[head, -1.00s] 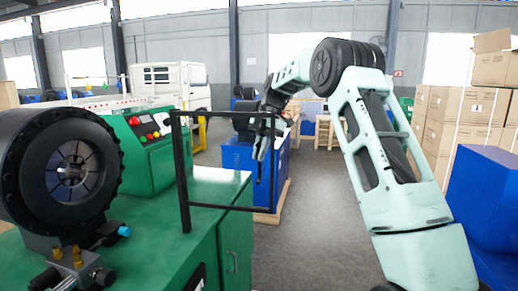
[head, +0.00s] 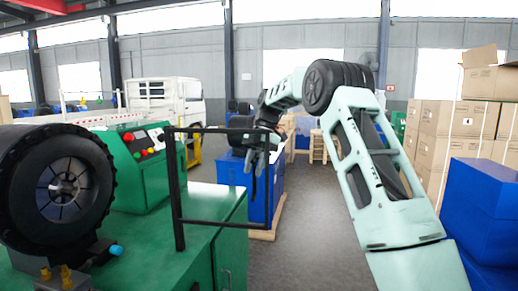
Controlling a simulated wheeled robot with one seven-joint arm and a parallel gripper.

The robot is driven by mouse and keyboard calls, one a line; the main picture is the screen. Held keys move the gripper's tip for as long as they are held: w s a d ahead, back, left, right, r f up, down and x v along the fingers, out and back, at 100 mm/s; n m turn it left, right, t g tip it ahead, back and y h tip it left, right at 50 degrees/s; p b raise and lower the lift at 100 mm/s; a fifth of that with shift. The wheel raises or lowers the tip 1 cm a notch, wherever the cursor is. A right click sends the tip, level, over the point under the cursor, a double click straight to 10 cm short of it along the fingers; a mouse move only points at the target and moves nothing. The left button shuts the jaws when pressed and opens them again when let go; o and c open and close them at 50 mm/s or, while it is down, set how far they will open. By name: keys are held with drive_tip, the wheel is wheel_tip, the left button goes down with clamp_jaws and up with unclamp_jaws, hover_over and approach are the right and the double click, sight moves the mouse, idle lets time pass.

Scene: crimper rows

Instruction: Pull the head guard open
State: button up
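The head guard (head: 176,190) is a black rectangular bar frame. It stands upright at the right side of the green machine bench (head: 205,205), its bars reaching right past the bench edge. The round black crimping head (head: 65,190) is to its left, uncovered on the side facing me. My gripper (head: 254,168) hangs with its fingers down beside the guard's free right-hand upright, overlapping the frame in the picture. Whether the fingers touch the bar, and whether they are open or shut, is too small to tell.
A green control box (head: 150,160) with coloured buttons is behind the head. A blue cabinet (head: 232,180) on a pallet stands beyond the guard. Blue bins (head: 480,205) and stacked cartons (head: 450,130) line the right. The grey floor between is clear.

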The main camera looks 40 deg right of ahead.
drive_tip(key=s+p+v, duration=0.1)
drive_tip(key=p+v, duration=0.6)
drive_tip(key=v, duration=1)
drive_tip(key=shift+w, duration=0.45)
